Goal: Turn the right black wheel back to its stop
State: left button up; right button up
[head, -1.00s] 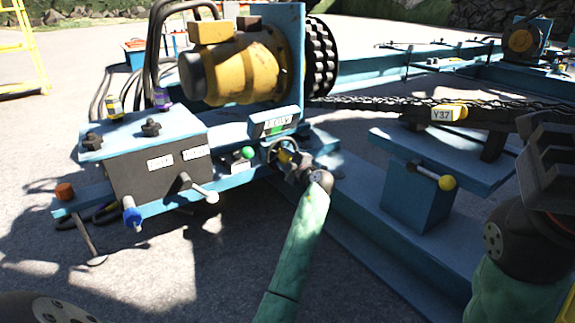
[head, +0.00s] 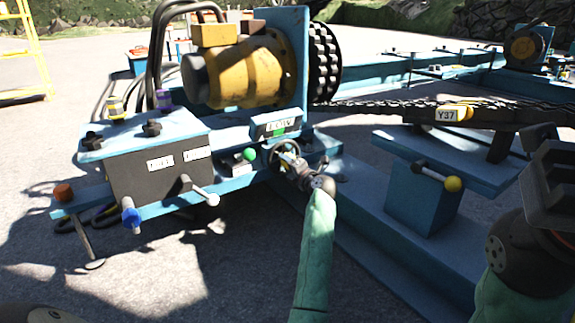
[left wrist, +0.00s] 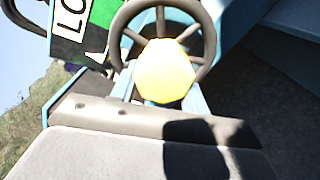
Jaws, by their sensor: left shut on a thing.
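Two small black wheels sit on the lid of the dark box at left: the right one (head: 151,128) and the left one (head: 94,140). My left gripper (head: 296,168) is away to their right, at a spoked dark handwheel (head: 276,146) under the LOW sign. In the left wrist view this handwheel (left wrist: 206,38) stands behind a yellow knob (left wrist: 164,72). The gripper's grey fingers reach up to the knob and appear shut on it; their tips are partly hidden. My right gripper (head: 550,180) is at the right edge, its jaw state unclear.
A white-tipped lever (head: 205,194), a blue knob (head: 131,214) and a green ball (head: 249,154) stick out near the box. The LOW sign (head: 276,123) stands above the handwheel. A yellow-ball lever (head: 453,184) is on the blue stand at right.

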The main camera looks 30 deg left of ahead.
pick_arm(q)
jog(key=shift+w+d+n, duration=0.1)
jog(key=shift+w+n, duration=0.1)
jog(key=shift+n, duration=0.9)
jog(key=o, duration=1.4)
jog(key=shift+f, duration=0.15)
